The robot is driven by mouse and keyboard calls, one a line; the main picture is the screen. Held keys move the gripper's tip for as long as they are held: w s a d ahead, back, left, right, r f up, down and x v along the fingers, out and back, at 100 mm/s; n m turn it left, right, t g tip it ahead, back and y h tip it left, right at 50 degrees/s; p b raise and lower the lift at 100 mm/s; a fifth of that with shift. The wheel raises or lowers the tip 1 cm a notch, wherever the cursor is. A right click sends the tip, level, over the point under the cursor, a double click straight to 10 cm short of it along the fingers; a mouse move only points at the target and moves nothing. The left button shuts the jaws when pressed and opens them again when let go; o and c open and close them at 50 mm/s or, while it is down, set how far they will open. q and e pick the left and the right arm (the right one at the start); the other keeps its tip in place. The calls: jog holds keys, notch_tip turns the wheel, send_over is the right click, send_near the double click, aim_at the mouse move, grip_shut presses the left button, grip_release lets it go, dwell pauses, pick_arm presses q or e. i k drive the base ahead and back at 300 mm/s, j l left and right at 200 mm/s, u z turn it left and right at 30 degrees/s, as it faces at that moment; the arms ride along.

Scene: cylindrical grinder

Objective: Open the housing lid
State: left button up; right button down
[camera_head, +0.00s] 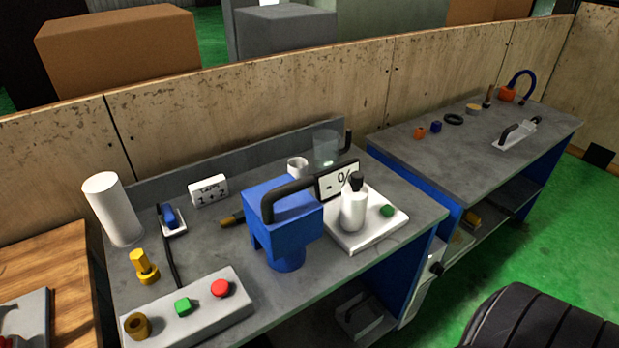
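A blue housing (286,237) stands on the grey workbench, right of the middle of its top. It has a boxy upper part above a round blue base. A thick black handle (296,190) runs along its top and reaches right, toward a display panel. I cannot make out a seam between lid and body, so I cannot tell whether the lid is open. Neither of my grippers is in view, and nothing is seen touching the handle.
A control box (187,311) with green and red buttons lies at the workbench's front left. A white scale (372,233) bearing a white bottle (353,207) stands close right of the housing. A white cylinder (112,210) stands at left. A second bench (470,142) is at right.

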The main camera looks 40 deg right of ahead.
aim_at(284, 217)
jog(key=z, duration=1)
